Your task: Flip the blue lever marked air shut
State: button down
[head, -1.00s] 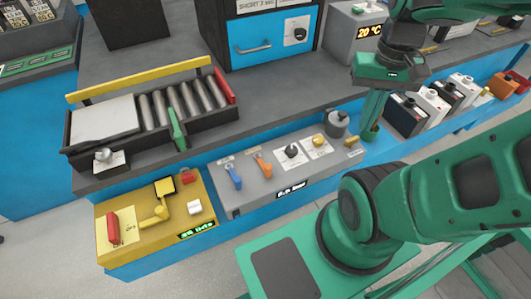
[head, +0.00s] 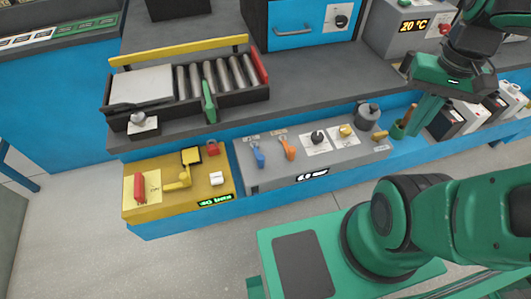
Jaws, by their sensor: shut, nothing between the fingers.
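The blue lever (head: 258,155) stands on the left part of a grey control panel (head: 270,180), with a small label plate behind it that is too small to read. An orange lever (head: 287,149) stands just right of it. My gripper (head: 413,129) is shut and empty, pointing down past the panel's right end. It is well to the right of the blue lever and apart from it.
The panel also carries a black knob (head: 317,137), a yellow knob (head: 346,131) and a lit display (head: 312,175). A yellow panel (head: 210,192) with a red lever (head: 139,187) adjoins on the left. A roller tray (head: 185,104) stands behind. Several battery-like boxes stand at right.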

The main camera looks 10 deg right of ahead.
aim_at(260, 158)
jog(key=k, duration=0.6)
jog(key=u, duration=1.15)
jog(key=i, duration=0.5)
